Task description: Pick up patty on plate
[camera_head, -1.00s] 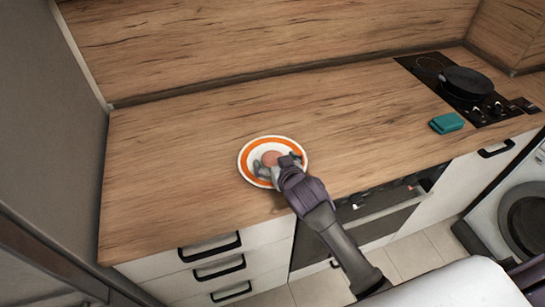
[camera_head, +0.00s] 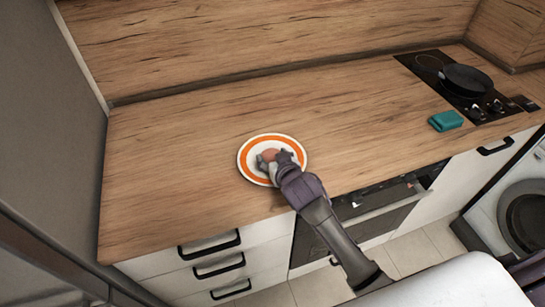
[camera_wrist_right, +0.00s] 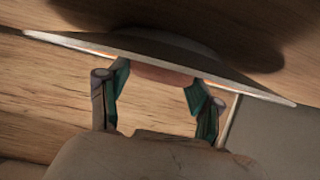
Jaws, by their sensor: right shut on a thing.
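The patty (camera_head: 270,154) is a small pinkish-brown disc at the middle of a white plate (camera_head: 246,157) with an orange ring. The plate is near the counter's front edge. My right gripper (camera_head: 273,160) reaches over the plate's near side and is shut on the patty, one finger on each side. In the right wrist view the patty (camera_wrist_right: 160,74) shows between the two teal-padded fingers (camera_wrist_right: 157,84), against the plate (camera_wrist_right: 150,44), which is seen nearly edge-on. Whether the patty is clear of the plate cannot be told. My left gripper is not in view.
The wooden counter (camera_head: 180,130) around the plate is clear. A teal block-like item (camera_head: 446,121) lies at the right, by a black hob (camera_head: 430,68) with a dark pan (camera_head: 467,82). Drawers and an oven front are below the counter edge.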

